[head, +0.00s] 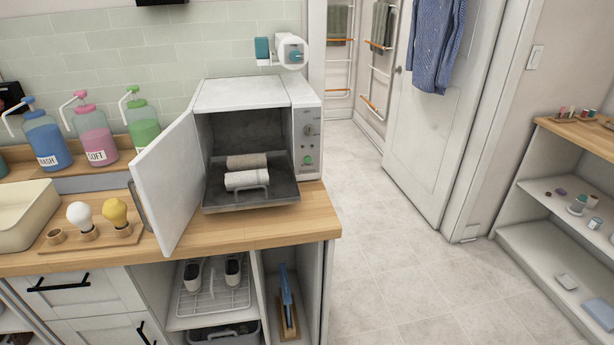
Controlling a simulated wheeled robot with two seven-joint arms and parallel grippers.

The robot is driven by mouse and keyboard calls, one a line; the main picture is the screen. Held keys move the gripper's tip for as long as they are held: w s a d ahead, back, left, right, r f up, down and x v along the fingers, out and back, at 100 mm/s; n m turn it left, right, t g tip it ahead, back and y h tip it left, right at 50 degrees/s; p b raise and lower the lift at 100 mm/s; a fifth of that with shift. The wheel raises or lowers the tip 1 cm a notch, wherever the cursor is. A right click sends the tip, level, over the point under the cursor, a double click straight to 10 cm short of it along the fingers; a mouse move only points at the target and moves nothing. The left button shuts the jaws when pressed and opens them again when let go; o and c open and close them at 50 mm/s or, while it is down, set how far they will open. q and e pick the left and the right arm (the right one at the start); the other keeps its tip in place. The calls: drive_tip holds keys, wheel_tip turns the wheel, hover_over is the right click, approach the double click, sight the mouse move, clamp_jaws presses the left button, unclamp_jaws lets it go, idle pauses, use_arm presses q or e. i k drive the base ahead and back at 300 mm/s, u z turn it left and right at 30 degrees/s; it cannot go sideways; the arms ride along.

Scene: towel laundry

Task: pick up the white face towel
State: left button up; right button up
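A rolled white face towel (246,179) lies on a dark grey tray (277,191) in the open white cabinet (243,93) on the wooden counter. A rolled beige-grey towel (247,161) lies just behind it on the same tray. The tray sticks out a little at the front and has a handle at its front edge. The cabinet's door (170,184) is swung open to the left. Neither of my grippers shows in the head view.
On the counter to the left stand blue (46,141), pink (91,131) and green (142,123) pump bottles, a cream basin (22,214) and a wooden holder with two bulb-shaped items (97,218). Free floor (400,245) lies right of the counter; a shelf (560,190) stands far right.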

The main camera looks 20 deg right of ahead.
sight(233, 182)
drive_tip(key=z, duration=0.25)
drive_tip(key=i, duration=0.9)
